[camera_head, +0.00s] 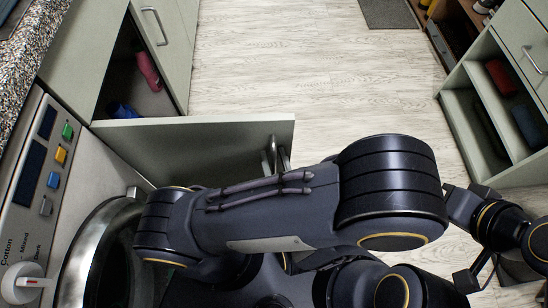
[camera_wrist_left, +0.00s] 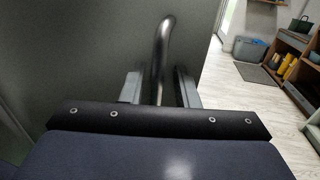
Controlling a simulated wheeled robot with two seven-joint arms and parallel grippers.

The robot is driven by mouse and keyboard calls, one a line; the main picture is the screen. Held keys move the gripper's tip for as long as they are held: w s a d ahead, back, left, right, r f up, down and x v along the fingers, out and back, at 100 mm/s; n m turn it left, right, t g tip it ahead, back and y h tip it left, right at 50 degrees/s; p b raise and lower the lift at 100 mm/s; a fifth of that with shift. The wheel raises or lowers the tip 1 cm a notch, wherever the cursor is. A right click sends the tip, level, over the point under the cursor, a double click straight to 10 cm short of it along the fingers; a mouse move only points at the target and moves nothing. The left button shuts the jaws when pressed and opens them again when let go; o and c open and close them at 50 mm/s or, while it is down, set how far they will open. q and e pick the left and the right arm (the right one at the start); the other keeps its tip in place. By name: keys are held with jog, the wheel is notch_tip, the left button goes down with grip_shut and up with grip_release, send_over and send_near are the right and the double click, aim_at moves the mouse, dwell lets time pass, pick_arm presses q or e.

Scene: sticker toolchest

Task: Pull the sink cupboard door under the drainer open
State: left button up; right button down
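The sink cupboard door (camera_head: 200,135) is a pale grey-green panel. It stands wide open, sticking out from the cabinet across the floor. Its curved metal handle (camera_head: 272,150) is near the door's free end and shows large in the left wrist view (camera_wrist_left: 163,45). My left gripper (camera_wrist_left: 159,90) has its two fingers on either side of the handle, with narrow gaps visible. In the head view the left arm hides most of that gripper. Part of my right arm shows at the lower right, but its fingers are not clear.
The open cupboard (camera_head: 140,85) holds a red bottle (camera_head: 148,70) and a blue item (camera_head: 122,110). A washing machine (camera_head: 95,240) stands at the lower left, beside the door. Open shelves (camera_head: 490,110) stand on the right. The pale wood floor (camera_head: 300,60) between is clear.

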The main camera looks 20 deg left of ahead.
pick_arm(q)
jog(key=v, duration=0.7)
jog(key=shift+s, duration=0.35)
jog(key=shift+d, duration=0.2)
